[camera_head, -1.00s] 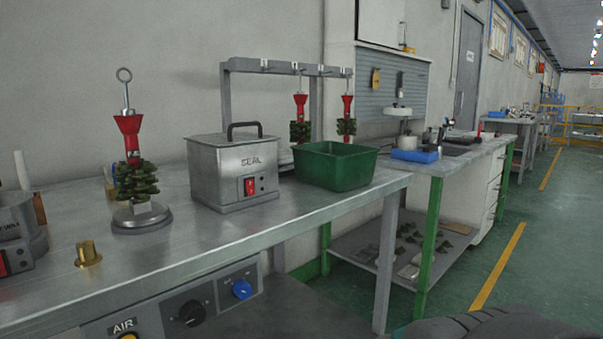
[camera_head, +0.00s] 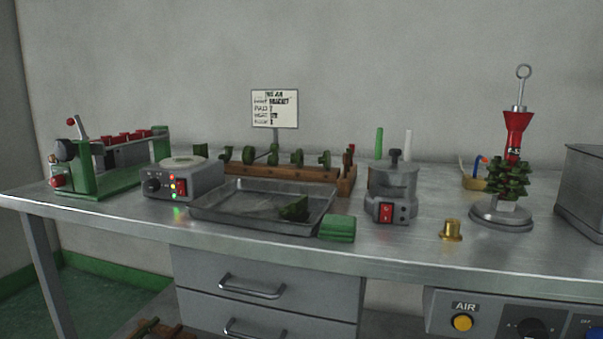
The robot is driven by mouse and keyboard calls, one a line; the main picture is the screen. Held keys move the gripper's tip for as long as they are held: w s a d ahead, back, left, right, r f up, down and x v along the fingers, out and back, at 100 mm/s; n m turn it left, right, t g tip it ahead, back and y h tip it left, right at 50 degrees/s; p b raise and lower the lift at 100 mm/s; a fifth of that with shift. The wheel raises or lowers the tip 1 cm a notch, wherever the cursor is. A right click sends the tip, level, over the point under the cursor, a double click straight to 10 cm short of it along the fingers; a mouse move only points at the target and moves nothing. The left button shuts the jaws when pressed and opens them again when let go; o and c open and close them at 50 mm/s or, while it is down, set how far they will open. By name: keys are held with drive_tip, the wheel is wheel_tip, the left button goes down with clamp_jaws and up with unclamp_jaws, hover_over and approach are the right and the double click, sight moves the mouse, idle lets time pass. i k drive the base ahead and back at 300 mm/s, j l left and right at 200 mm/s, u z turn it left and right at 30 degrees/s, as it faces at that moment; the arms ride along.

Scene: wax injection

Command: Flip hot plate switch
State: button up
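The hot plate (camera_head: 184,182) is a grey box with a round pale plate on top, left of the middle of the metal bench. Its front has a black knob, small lit red and green lights and a red rocker switch (camera_head: 181,188). I cannot tell the rocker's position at this size. A similar red switch (camera_head: 386,214) is on the front of a grey cylindrical pot (camera_head: 392,190) further right. My gripper is not in view.
A metal tray (camera_head: 222,211) with a dark green piece stands right of the hot plate. A green block (camera_head: 337,228) lies at the tray's corner. A green-framed machine (camera_head: 103,162) stands at the left. A brass cup (camera_head: 451,230) and a red-and-green tree on a stand (camera_head: 502,216) are at the right.

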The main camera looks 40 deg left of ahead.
sight(180, 183)
drive_tip(key=u, duration=2.35)
